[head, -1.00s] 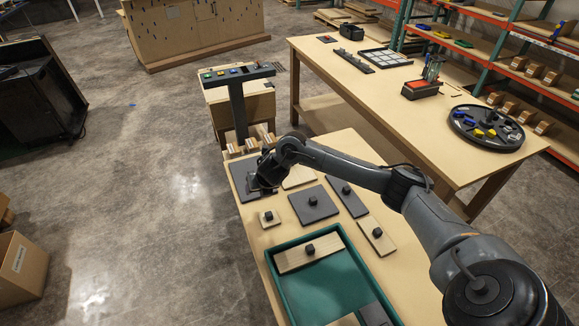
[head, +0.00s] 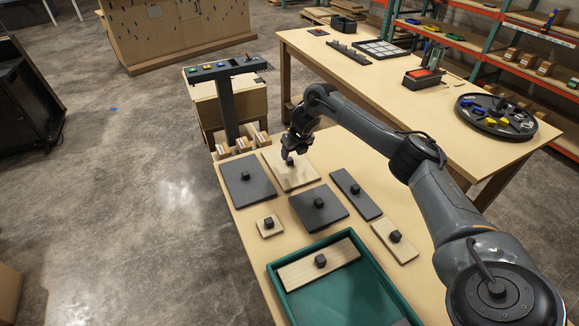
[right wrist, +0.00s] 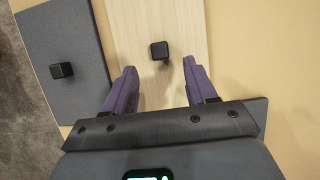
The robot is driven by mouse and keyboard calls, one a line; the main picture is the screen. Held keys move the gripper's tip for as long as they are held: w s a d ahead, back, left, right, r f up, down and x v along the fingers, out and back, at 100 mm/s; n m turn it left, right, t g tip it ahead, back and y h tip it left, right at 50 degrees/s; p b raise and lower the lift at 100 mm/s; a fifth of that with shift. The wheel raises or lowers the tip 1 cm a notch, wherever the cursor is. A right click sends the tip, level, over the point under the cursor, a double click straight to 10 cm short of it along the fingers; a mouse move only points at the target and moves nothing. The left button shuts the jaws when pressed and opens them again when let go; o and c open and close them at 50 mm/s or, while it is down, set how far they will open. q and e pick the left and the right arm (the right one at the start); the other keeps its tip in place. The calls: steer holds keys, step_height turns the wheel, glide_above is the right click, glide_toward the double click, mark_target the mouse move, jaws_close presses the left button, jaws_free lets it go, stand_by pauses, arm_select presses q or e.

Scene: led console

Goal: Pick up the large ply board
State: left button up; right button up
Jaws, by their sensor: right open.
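The large ply board (head: 280,180) is a pale wood panel with a black cube knob, lying flat at the far end of the near table. It also shows in the right wrist view (right wrist: 180,20), with its knob (right wrist: 159,50) clear. My right gripper (head: 290,157) is over this board, close to the knob. In the right wrist view its two purple fingers (right wrist: 160,83) are open and empty. The knob appears just beyond the fingertips, between their lines; I cannot tell the exact height gap. My left gripper is out of view.
A dark grey board (head: 247,185) lies just left of the ply board. Another grey board (head: 318,212), a narrow dark board (head: 356,190) and small ply boards (head: 268,232) lie nearer. A green tray (head: 340,300) holds a long ply board (head: 300,275).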

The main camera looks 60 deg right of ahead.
mark_target(290, 160)
steer(key=b+x, duration=0.1)
steer(key=x, duration=0.3)
steer(key=shift+s+a+f+b, duration=0.1)
steer(key=shift+s+f+b, duration=0.05)
steer(key=shift+b, duration=0.15)
steer(key=shift+w+f, duration=0.25)
steer(key=shift+f, duration=0.2)
jaws_close()
